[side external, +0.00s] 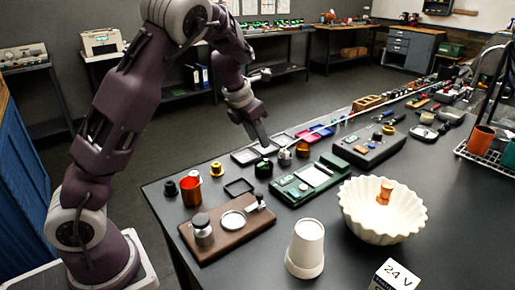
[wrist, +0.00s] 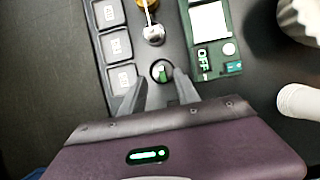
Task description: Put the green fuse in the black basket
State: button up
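A small green piece, which looks like the green fuse (wrist: 163,74), sits within a round dark holder or cup in the wrist view. The matching black-and-green item (side external: 263,168) stands on the table in the side view. My gripper (wrist: 158,84) is open, with its two fingers apart and pointing at this item from either side. In the side view my gripper (side external: 264,142) is just above it. I cannot tell if the fingers touch it. A low black square tray (side external: 240,187) lies nearby; I cannot tell if it is the black basket.
A green board (side external: 310,183) lies close on the right.

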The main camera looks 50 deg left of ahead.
jog(key=w+d+r+n+t, duration=0.3)
jog(key=r+n+t, duration=0.15)
jog(key=r, duration=0.25)
jog(key=s+r+n+t+y, duration=0.3)
jog(key=s+r+n+t, duration=0.15)
jog(key=r+n, duration=0.8)
jog(key=s+d+f+n+g+h, duration=0.1)
jog(key=s+d+f+n+g, duration=0.1)
jog(key=s+n, duration=0.4)
jog(key=s+d+f+n+g+h, duration=0.1)
jog(key=s+d+f+n+g, duration=0.2)
jog(key=s, duration=1)
jog(key=s+d+f+n+g+h, duration=0.1)
jog(key=s+d+f+n+g, duration=0.2)
jog(key=s+d+n, duration=0.6)
jog(key=shift+s+f+n, duration=0.4)
jog(key=shift+f+n, duration=0.1)
jog(key=shift+f, duration=0.2)
